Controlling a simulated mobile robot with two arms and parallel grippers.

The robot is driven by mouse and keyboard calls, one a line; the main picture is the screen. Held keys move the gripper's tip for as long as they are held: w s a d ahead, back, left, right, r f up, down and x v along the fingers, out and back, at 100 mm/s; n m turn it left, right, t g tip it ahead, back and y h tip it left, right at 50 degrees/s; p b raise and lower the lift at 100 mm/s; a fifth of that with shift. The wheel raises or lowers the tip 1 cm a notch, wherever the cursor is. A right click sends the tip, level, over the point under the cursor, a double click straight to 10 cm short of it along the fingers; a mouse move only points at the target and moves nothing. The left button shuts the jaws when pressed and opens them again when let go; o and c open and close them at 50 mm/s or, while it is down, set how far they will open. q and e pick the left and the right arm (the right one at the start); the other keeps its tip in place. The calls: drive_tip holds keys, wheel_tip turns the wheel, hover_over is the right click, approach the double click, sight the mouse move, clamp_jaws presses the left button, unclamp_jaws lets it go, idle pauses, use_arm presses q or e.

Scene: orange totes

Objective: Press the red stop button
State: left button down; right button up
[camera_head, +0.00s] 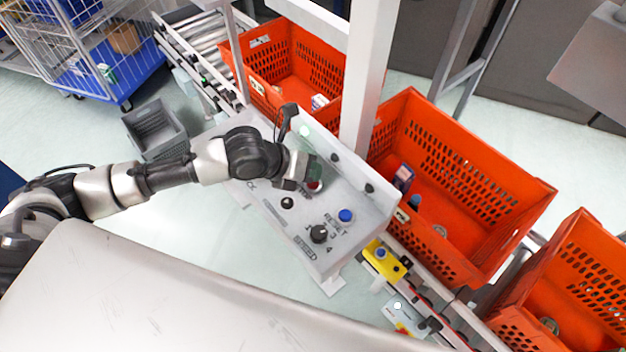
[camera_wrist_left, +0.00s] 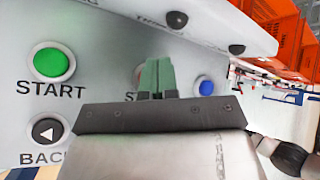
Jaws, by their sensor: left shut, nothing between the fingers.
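The red stop button (camera_head: 315,186) shows as a small red patch on the grey control panel (camera_head: 330,250), partly covered by my left gripper (camera_head: 314,170). In the left wrist view the green fingers of my left gripper (camera_wrist_left: 157,66) are shut with nothing between them. They stand in front of the stop button and its label, hiding most of both. Whether the fingertips touch the button, I cannot tell. The green START button (camera_wrist_left: 51,62) is left of the fingers, and the blue button (camera_wrist_left: 205,86) is right of them. My right gripper is not in view.
The panel also carries a black knob (camera_head: 319,234) and a black BACK button (camera_wrist_left: 46,130). Orange totes (camera_head: 470,160) stand behind the panel, beyond a grey post (camera_head: 366,80).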

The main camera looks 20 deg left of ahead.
use_arm(q)
drive_tip(key=shift+f, duration=0.5)
idle(0.7)
drive_tip(key=shift+r+p, duration=0.55)
drive_tip(key=shift+r, duration=0.4)
wheel_tip(320, 180, up, 5)
drive_tip(key=p, duration=0.4)
idle(0.6)
